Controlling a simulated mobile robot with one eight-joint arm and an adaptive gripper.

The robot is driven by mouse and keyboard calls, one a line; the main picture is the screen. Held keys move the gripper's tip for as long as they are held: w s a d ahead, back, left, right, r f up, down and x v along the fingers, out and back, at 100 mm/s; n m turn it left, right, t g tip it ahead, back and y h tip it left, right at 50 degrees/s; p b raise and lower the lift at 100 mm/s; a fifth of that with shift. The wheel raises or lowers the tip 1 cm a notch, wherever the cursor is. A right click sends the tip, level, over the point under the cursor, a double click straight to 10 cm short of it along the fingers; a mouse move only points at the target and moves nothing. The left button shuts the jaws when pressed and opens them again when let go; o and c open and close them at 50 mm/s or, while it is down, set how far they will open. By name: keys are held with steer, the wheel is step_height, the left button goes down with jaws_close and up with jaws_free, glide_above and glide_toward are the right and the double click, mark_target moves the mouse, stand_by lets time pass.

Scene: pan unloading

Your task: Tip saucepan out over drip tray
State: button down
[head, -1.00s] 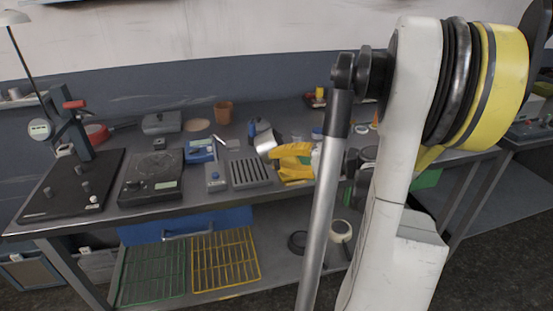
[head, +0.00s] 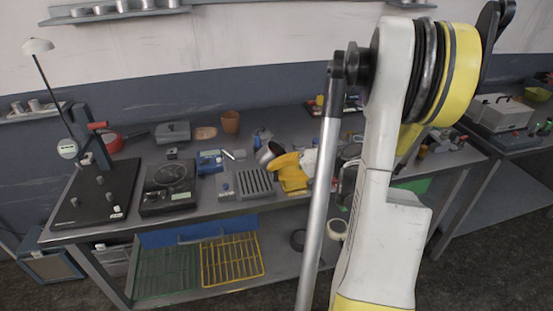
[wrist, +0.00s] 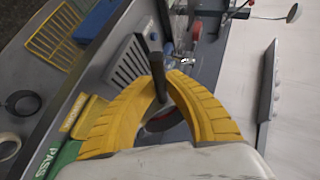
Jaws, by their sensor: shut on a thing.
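My gripper (head: 277,170) has its yellow fingers shut on the dark handle of the saucepan (head: 268,153). In the head view the small silver pan is tilted, just left of and above the fingers. It appears to be held above the bench, behind the drip tray. In the wrist view the dark handle (wrist: 157,78) runs between the fingertips (wrist: 165,82); much of the pan is hidden by the fingers. The drip tray (head: 255,183) is grey and slotted, near the bench's front edge. It also shows in the wrist view (wrist: 128,62). The pan's contents cannot be seen.
A blue-button device (head: 226,187) stands left of the tray, with a black scale (head: 168,190) further left. A terracotta pot (head: 230,122) and a red pan (head: 112,142) stand at the back. Yellow (head: 231,262) and green racks lie on the shelf below.

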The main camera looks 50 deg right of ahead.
steer(key=shift+w+a+r+g+p, duration=0.15)
steer(key=shift+g+p, duration=0.15)
steer(key=shift+p, duration=0.25)
steer(key=shift+r, duration=0.1)
steer(key=r+g+h+p, duration=0.1)
steer(key=g+p, duration=0.1)
steer(key=p, duration=0.1)
steer(key=w+a+r+n+g+h+p, duration=0.1)
steer(key=h+p, duration=0.1)
steer(key=p, duration=0.2)
steer(key=w+a+r+n+g+h+p, duration=0.1)
steer(key=r+g+p, duration=0.1)
steer(key=p, duration=0.2)
steer(key=shift+w+g+h, duration=0.1)
steer(key=shift+g+h, duration=0.2)
steer(key=shift+h, duration=0.1)
steer(key=shift+f, duration=0.1)
